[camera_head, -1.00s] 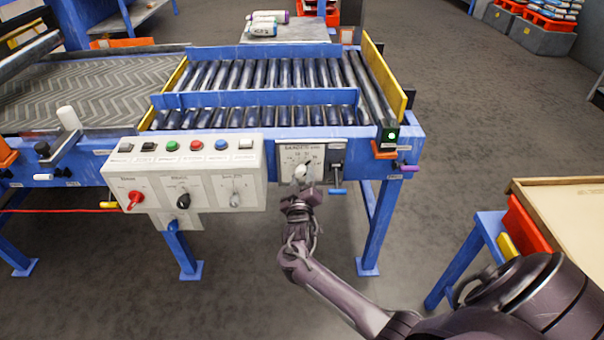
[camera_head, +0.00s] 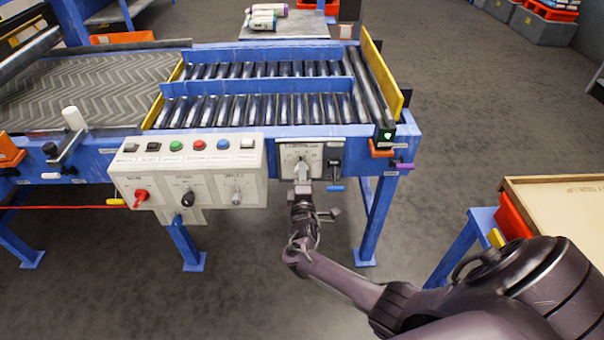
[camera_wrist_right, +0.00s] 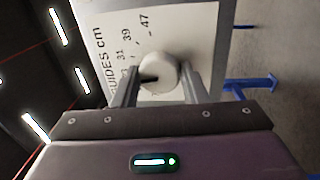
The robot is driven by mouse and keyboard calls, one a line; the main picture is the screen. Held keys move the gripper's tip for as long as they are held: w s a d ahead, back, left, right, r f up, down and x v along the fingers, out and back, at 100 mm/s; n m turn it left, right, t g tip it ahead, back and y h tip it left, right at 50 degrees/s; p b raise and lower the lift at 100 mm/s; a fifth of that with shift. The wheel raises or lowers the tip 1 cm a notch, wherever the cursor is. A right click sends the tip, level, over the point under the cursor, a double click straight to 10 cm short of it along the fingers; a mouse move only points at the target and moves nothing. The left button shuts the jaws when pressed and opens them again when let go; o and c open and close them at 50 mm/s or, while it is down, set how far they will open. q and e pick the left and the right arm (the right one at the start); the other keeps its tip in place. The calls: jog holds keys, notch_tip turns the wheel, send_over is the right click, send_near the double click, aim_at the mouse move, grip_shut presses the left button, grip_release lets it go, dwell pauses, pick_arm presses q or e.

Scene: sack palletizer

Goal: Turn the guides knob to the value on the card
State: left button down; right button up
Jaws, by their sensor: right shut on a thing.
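The guides knob (camera_wrist_right: 158,72) is pale and round with a dark mark on its left side, in the right wrist view. It sits on a white dial plate (camera_wrist_right: 190,25) printed "GUIDES cm", with 31, 39 and 47 legible. My right gripper (camera_wrist_right: 158,88) is shut on the knob, one finger on each side. In the head view the gripper (camera_head: 302,172) reaches up to the dial plate (camera_head: 287,158) on the conveyor's front; it covers much of the knob, and the setting cannot be read. I cannot make out the value card. My left gripper is not in view.
A control box (camera_head: 150,165) with several buttons and knobs is left of the dial. Blue guide rails (camera_head: 250,88) cross the rollers. A bench (camera_head: 560,200) stands at the right.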

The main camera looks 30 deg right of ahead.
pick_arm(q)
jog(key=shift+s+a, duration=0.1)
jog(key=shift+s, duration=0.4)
pick_arm(e)
jog(key=shift+n, duration=0.7)
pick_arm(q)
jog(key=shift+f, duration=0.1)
pick_arm(e)
jog(key=o, duration=1)
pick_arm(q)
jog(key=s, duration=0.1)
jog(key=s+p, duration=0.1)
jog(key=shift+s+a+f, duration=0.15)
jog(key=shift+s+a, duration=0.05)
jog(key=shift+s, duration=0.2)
pick_arm(e)
jog(key=v, duration=0.8)
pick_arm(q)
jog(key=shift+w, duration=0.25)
pick_arm(e)
jog(key=shift+w+f, duration=0.1)
